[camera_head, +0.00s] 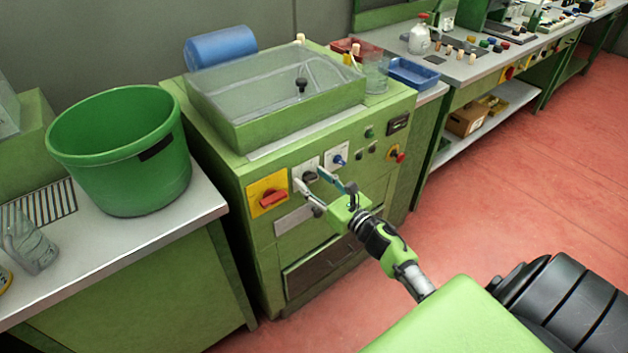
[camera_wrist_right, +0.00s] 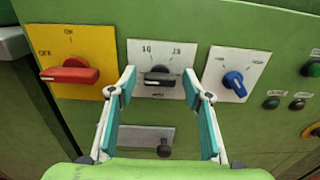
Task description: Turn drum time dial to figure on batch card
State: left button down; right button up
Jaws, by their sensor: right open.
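The green machine (camera_head: 222,166) has a black dial (camera_wrist_right: 158,77) on a white plate (camera_wrist_right: 150,52) with small printed figures, too small to read surely. The dial's grip lies about level in the right wrist view. My right gripper (camera_head: 310,179) is open in front of this dial. Its two teal-padded fingers stand one on each side of the black dial in the right wrist view, with a gap to it on both sides. I cannot tell how far the fingertips are from the panel. I cannot make out a batch card. My left gripper is not in view.
A red switch (camera_wrist_right: 70,74) on a yellow plate is left of the dial. A blue knob (camera_wrist_right: 234,82) is to its right, with small buttons (camera_wrist_right: 272,102) beyond. A grey plate (camera_wrist_right: 130,136) is below. A green bucket (camera_head: 125,165) stands on the left counter.

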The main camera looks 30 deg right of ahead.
jog(key=c, duration=1.1)
jog(key=shift+m, duration=0.3)
jog(key=m, duration=0.4)
jog(key=shift+m, duration=0.3)
jog(key=m, duration=0.5)
jog(key=m+p, duration=0.1)
jog(key=m, duration=0.5)
jog(key=shift+m+p, duration=0.4)
jog(key=m+p, duration=0.1)
jog(key=m, duration=0.2)
jog(key=shift+d, duration=0.1)
jog(key=shift+m+p, duration=0.3)
jog(key=shift+m, duration=1.5)
jog(key=shift+f, duration=0.1)
